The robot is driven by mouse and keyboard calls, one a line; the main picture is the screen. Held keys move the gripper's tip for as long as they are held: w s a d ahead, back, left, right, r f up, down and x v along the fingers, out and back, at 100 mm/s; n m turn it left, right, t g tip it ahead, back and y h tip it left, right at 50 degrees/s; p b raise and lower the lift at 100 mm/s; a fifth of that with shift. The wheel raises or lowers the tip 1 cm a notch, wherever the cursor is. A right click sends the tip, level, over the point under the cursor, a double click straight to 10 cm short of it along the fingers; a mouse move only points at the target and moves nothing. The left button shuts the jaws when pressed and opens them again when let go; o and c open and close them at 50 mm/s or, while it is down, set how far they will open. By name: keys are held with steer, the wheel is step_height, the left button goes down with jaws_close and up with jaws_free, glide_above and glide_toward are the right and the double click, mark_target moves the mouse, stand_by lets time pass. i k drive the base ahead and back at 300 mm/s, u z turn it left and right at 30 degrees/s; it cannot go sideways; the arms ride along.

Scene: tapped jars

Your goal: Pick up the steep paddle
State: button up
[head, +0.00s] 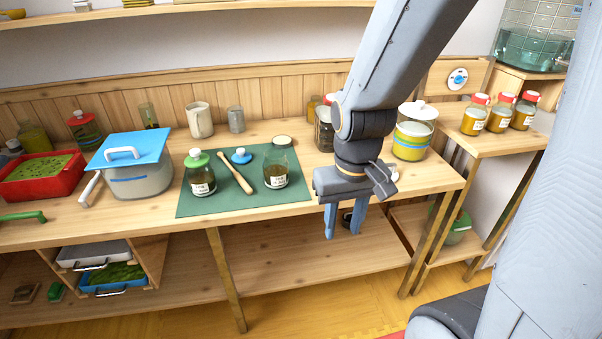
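The wooden paddle (235,173) lies on the green mat (210,208) on the bench. It runs slantwise between a jar with a green lid (200,175) on its left and an open-topped jar (275,171) on its right. A small blue-knobbed lid (241,156) lies just behind it. My gripper (343,235) points down to the right of the mat, in front of the bench's front edge. Its two blue fingers are apart with nothing between them. The paddle is in full view and well to the left of my gripper.
A white pot with a blue lid (133,165) stands left of the mat. A dark jar (324,130) and a striped pot (412,138) stand behind my arm. The lower shelf (290,260) is mostly clear.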

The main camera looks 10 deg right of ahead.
mark_target(239, 178)
steer(key=z, duration=0.1)
steer(key=k, duration=1)
steer(key=u, duration=1.25)
steer(key=i, duration=1.2)
steer(key=z, duration=0.15)
